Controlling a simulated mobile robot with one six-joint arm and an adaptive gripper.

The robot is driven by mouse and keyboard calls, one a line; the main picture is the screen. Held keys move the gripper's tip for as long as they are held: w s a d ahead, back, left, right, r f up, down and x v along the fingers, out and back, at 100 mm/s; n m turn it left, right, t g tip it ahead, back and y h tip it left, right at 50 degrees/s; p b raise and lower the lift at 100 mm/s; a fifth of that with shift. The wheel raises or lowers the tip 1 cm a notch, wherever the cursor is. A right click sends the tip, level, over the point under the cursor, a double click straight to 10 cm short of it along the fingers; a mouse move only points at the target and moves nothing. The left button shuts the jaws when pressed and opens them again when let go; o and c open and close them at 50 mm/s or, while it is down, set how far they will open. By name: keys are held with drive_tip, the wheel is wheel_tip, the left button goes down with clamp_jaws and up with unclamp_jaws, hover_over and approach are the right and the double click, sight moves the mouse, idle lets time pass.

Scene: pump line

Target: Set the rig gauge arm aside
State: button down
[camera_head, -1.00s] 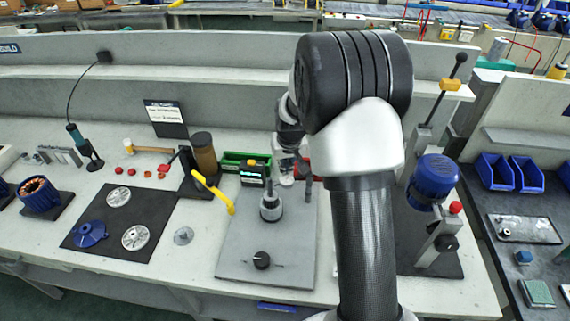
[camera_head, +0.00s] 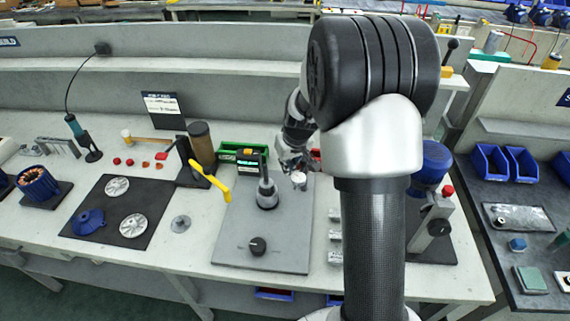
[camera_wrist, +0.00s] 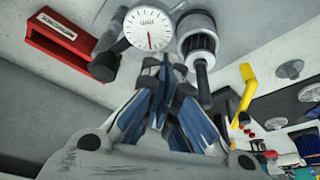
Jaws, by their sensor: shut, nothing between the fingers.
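The gauge has a round white dial (camera_wrist: 147,28) with a red needle, at the top of the wrist view. It sits on a dark arm whose far end I cannot make out. In the head view its pale round face (camera_head: 298,178) shows just below my gripper (camera_head: 294,162). In the wrist view my gripper (camera_wrist: 166,66) is shut and empty, with its fingertips close below the dial; I cannot tell whether they touch. A grey cylinder with a dark stem (camera_wrist: 198,45) stands beside the dial.
A yellow lever (camera_head: 210,180) reaches toward the plate from the left. A green bin (camera_head: 232,152) stands behind it, and a red tray (camera_wrist: 65,45) lies near the gauge. A blue motor (camera_head: 432,165) stands right of my arm. The front of the plate is mostly clear.

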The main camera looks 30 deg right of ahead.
drive_tip(key=shift+s+d+b, duration=0.3)
drive_tip(key=shift+s+b, duration=0.05)
drive_tip(key=shift+s, duration=0.5)
idle(0.3)
